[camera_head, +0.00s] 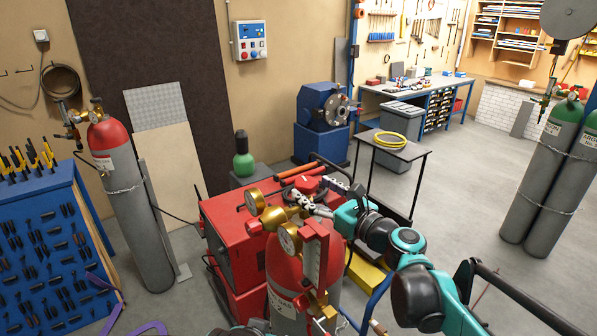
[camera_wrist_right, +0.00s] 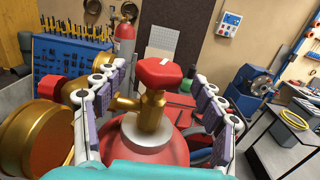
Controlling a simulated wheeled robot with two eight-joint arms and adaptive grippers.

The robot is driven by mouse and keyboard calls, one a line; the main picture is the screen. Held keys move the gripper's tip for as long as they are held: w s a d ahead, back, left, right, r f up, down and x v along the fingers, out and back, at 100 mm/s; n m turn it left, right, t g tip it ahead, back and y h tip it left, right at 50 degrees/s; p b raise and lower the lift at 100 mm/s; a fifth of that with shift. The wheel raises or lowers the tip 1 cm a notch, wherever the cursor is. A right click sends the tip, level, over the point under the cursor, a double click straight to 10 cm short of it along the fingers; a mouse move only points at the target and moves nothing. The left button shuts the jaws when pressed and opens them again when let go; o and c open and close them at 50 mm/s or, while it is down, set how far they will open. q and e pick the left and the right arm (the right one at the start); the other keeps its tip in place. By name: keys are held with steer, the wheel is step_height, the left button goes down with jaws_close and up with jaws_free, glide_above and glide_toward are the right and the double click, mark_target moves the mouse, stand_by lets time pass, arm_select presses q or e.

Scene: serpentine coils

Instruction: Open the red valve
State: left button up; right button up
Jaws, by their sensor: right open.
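The red valve is a faceted red knob (camera_wrist_right: 158,72) on a brass valve body (camera_wrist_right: 152,108), on top of a red gas cylinder (camera_wrist_right: 165,148). In the head view the knob (camera_head: 307,183) shows above the cylinder (camera_head: 285,270), partly behind my right gripper (camera_head: 314,194). In the right wrist view my right gripper (camera_wrist_right: 158,78) is open, with one finger left and one finger right of the knob and brass body. Gaps show between the fingers and the knob.
Brass gauges (camera_head: 290,238) stick out beside the valve, and one (camera_wrist_right: 35,138) looms near the left finger. A red machine (camera_head: 235,240) stands behind the cylinder. A small table (camera_head: 420,155) with a yellow coil (camera_head: 390,140) stands to the right.

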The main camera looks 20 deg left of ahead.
mark_target(298, 180)
steer(key=x, duration=0.6)
steer(key=shift+w+a+p, duration=0.15)
steer(key=shift+a+p, duration=0.05)
steer(key=shift+p, duration=0.2)
steer(key=c, duration=1.3)
